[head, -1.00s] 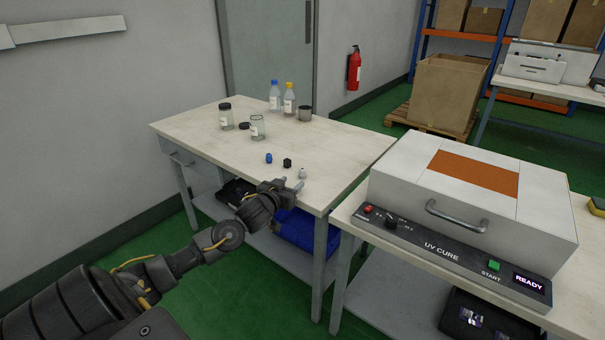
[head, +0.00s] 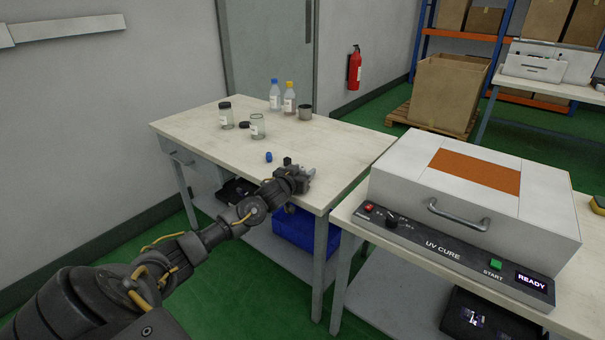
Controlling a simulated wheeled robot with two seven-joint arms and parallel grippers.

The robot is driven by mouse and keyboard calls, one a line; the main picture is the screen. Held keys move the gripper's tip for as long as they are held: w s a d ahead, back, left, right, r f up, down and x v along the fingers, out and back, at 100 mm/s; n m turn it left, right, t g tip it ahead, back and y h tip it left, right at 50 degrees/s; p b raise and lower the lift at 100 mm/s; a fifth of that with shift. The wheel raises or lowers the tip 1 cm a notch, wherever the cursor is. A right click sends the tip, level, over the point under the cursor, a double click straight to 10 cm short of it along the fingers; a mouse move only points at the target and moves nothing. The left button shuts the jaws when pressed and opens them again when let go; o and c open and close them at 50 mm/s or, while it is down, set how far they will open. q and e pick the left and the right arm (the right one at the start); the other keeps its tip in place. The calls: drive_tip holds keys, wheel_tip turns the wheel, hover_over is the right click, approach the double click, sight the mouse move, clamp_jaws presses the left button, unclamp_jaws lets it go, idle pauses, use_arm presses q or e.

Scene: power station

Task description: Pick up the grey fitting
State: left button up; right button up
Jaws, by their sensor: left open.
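Three small fittings stood in a row near the front of the white workbench (head: 345,160). The blue fitting (head: 269,157) and the black fitting (head: 287,161) show in the head view. The grey fitting is at the right end of the row, where my left gripper (head: 309,173) now covers it almost wholly; I cannot make it out clearly from the pale fingers. My left gripper is open, low over the bench near its front right corner, with its fingertips at the grey fitting's place. I cannot tell whether they touch it. My right gripper is not in view.
Jars (head: 257,126), a black lid (head: 244,125), two bottles (head: 289,99) and a metal cup (head: 305,112) stand farther back on the bench. The UV cure box (head: 470,195) stands on a table to the right. A blue bin (head: 300,232) sits below.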

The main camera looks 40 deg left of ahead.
use_arm(q)
drive_tip(key=c, duration=1)
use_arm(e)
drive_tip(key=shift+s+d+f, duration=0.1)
use_arm(q)
drive_tip(key=shift+r, duration=0.15)
drive_tip(key=shift+r, duration=0.25)
drive_tip(key=f+v, duration=0.1)
drive_tip(key=v, duration=0.5)
drive_tip(key=f+v, duration=0.1)
drive_tip(key=v, duration=0.5)
drive_tip(key=f+p+v, duration=0.1)
drive_tip(key=v, duration=0.4)
drive_tip(key=shift+s+d, duration=0.25)
drive_tip(key=shift+s, duration=0.35)
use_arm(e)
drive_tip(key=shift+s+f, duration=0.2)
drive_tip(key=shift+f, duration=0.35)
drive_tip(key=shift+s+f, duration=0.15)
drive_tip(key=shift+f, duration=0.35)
